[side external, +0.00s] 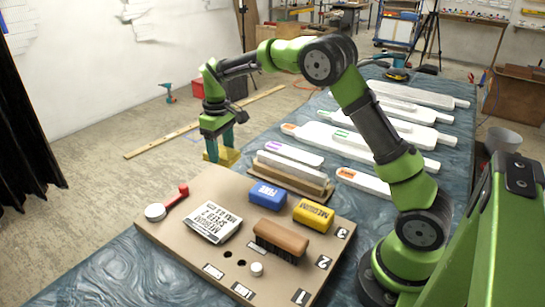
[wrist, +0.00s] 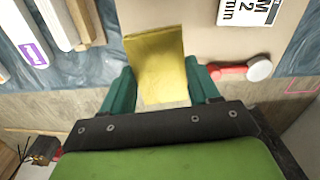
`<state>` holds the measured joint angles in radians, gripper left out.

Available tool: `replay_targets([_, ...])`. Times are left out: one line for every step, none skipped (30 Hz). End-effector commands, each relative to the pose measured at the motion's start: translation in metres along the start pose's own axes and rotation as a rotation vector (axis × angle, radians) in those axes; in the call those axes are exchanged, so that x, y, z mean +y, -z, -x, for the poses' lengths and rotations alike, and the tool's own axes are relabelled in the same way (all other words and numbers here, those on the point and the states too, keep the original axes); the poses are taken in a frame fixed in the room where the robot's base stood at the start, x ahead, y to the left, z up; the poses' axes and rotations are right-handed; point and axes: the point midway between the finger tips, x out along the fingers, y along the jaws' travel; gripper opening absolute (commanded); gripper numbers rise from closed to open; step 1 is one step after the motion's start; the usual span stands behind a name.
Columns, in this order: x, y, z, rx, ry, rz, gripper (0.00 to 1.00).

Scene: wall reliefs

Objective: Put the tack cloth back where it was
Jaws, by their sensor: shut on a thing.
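The tack cloth is a flat yellow piece (wrist: 156,58) between the two teal fingers of my gripper (wrist: 162,84) in the wrist view. My gripper (side external: 219,154) is shut on it, and the cloth (side external: 230,158) shows at the fingertips in the side view. It is at the far left edge of the brown board (side external: 190,184). In the wrist view the cloth overlaps the board's edge. I cannot tell whether it touches the board.
On the board are a red-handled tool with a white round head (side external: 157,210), a printed packet (side external: 212,223), a blue block (side external: 267,195), a yellow block (side external: 313,214) and a brown brush (side external: 282,237). Long white pieces in a wooden holder (side external: 291,177) stand behind the board.

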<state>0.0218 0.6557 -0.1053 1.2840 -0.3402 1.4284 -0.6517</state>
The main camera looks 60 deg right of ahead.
Motion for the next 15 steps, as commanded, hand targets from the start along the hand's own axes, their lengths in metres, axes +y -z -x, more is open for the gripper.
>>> replay_targets([0.0, 0.006, 0.003, 0.002, -0.002, -0.026, 0.36])
replay_targets([0.0, 0.007, 0.007, 0.002, -0.002, -0.044, 0.36])
replay_targets([0.0, 0.009, 0.01, 0.003, -0.002, -0.063, 0.36])
replay_targets([0.0, 0.01, 0.012, 0.002, -0.001, -0.082, 0.36])
replay_targets([0.0, 0.009, 0.01, 0.0, -0.001, -0.095, 0.36])
replay_targets([-0.001, 0.008, 0.006, -0.003, 0.0, -0.105, 0.36])
replay_targets([-0.001, 0.008, 0.001, -0.003, -0.001, -0.11, 0.36])
replay_targets([-0.001, 0.007, -0.005, -0.005, -0.001, -0.113, 0.36])
replay_targets([-0.001, 0.007, -0.013, -0.005, 0.0, -0.115, 0.36])
replay_targets([-0.001, 0.007, -0.019, -0.004, 0.0, -0.116, 0.36])
replay_targets([-0.001, 0.007, -0.025, -0.005, 0.0, -0.115, 0.36])
replay_targets([0.0, 0.007, -0.032, -0.004, 0.0, -0.114, 0.36])
replay_targets([0.0, 0.007, -0.037, -0.003, 0.0, -0.114, 0.36])
replay_targets([-0.001, 0.007, -0.041, -0.003, 0.0, -0.115, 0.36])
replay_targets([0.0, 0.007, -0.045, -0.001, 0.0, -0.114, 0.36])
